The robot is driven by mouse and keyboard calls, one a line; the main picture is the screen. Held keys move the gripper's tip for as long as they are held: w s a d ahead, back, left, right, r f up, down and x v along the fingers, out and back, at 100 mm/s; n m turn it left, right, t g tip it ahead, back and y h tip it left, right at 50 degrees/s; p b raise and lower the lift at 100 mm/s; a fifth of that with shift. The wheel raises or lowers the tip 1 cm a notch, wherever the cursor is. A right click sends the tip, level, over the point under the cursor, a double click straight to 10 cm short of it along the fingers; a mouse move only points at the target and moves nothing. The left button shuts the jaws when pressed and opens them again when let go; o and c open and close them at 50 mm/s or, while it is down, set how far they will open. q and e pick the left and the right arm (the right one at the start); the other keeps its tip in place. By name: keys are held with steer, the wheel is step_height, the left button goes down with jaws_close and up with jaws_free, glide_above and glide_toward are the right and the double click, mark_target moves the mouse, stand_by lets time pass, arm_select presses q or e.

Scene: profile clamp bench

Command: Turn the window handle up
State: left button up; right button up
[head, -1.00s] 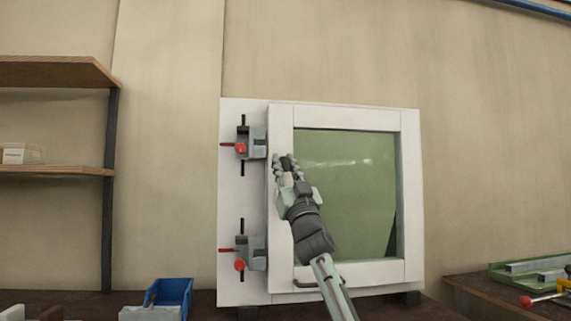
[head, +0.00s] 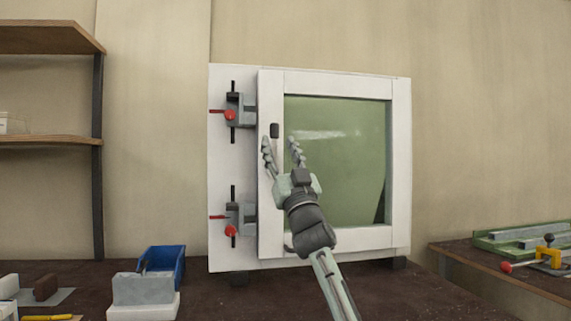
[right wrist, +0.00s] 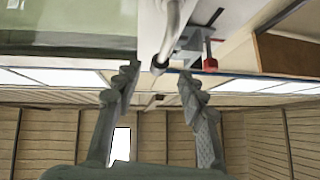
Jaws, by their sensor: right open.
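The white window frame (head: 340,84) with a greenish pane (head: 335,165) stands upright on the bench. The window handle shows in the head view as a dark block (head: 275,130) on the left stile, with a pale bar running down from it behind my fingers. In the right wrist view the handle (right wrist: 171,35) is a pale rod with a dark end. My right gripper (head: 280,144) is open, its fingertips just below the dark block, one on each side of the bar in the picture. Contact cannot be told. My left gripper is out of view.
Two grey clamps (head: 240,108) (head: 240,219) with red levers grip the frame's left edge. A blue bin (head: 165,262) and grey blocks (head: 143,289) stand on the bench at lower left. A shelf (head: 50,40) is at left; a side bench (head: 500,272) is at right.

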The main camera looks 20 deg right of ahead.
steer(key=v, duration=0.6)
steer(key=shift+s, duration=0.15)
steer(key=shift+f, duration=0.1)
